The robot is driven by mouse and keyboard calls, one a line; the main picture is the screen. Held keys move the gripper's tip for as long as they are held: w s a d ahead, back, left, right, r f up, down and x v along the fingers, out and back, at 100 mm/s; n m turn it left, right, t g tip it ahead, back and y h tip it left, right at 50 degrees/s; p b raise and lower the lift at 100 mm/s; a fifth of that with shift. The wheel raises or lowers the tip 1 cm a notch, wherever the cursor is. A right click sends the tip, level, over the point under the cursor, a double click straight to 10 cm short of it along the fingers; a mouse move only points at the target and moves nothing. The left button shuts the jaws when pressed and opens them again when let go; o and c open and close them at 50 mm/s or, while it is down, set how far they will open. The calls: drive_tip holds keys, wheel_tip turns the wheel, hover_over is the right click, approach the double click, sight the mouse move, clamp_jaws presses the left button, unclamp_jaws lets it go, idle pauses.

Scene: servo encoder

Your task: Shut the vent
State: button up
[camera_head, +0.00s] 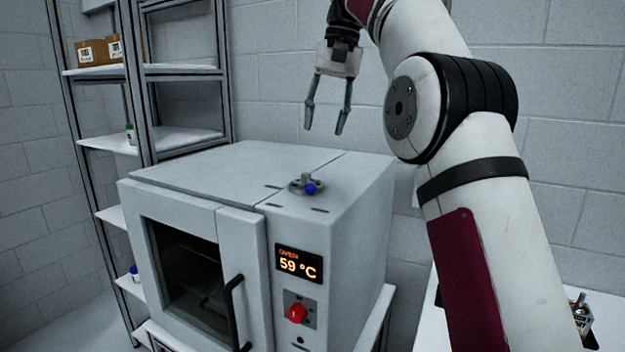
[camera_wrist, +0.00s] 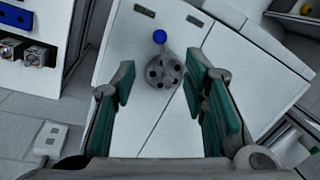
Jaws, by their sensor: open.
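The vent (camera_head: 305,184) is a round grey metal disc with several dark holes and a small lever ending in a blue knob (camera_head: 311,189). It sits on the top of the white oven (camera_head: 250,165). In the wrist view the vent disc (camera_wrist: 164,70) lies between my fingers, with the blue knob (camera_wrist: 159,36) beyond it. Whether the holes are open through or covered, I cannot tell. My gripper (camera_head: 324,132) is open and empty, pointing down above the oven top, apart from the vent.
The oven front has a display (camera_head: 298,263) reading 59 °C, a red knob (camera_head: 297,313) and a black door handle (camera_head: 234,312). A shelf rack (camera_head: 183,70) with cardboard boxes (camera_head: 98,51) stands behind at left. The oven top around the vent is clear.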

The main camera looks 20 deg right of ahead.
sight(307, 181)
drive_tip(key=f, duration=0.4)
drive_tip(key=a+f+p, duration=0.1)
drive_tip(key=f, duration=0.3)
drive_tip(key=a+f, duration=0.1)
drive_tip(key=f, duration=0.4)
drive_tip(key=shift+w+a+p, duration=0.2)
drive_tip(key=shift+w+p, duration=0.15)
drive_tip(key=shift+w, duration=0.05)
